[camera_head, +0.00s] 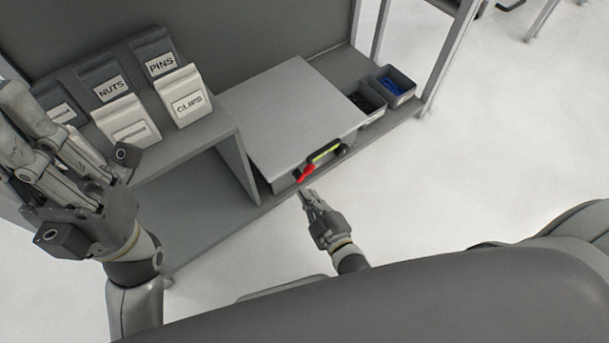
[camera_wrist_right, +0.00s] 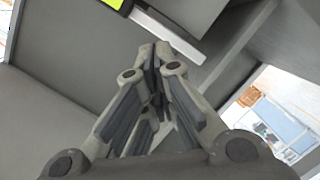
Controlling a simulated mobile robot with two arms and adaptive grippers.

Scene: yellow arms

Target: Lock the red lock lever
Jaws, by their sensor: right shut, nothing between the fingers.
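The red lock lever (camera_head: 307,173) sits at the front edge of a grey metal case (camera_head: 285,108), beside a black handle with a yellow-green part (camera_head: 326,154). My right gripper (camera_head: 305,194) is shut and empty, just in front of and below the red lever, with a small apparent gap. In the right wrist view its fingertips (camera_wrist_right: 155,50) meet below a yellow-green piece (camera_wrist_right: 103,3) at the top edge. The red lever does not show in that view. My left gripper (camera_head: 12,125) is at the far left, its fingers apart and empty, away from the case.
Bins labelled NUTS (camera_head: 108,88), PINS (camera_head: 160,62) and CLIPS (camera_head: 186,100) stand on a raised shelf (camera_head: 195,138) to the left. Small bins with dark and blue parts (camera_head: 394,84) stand right of the case. The floor in front of the bench is clear.

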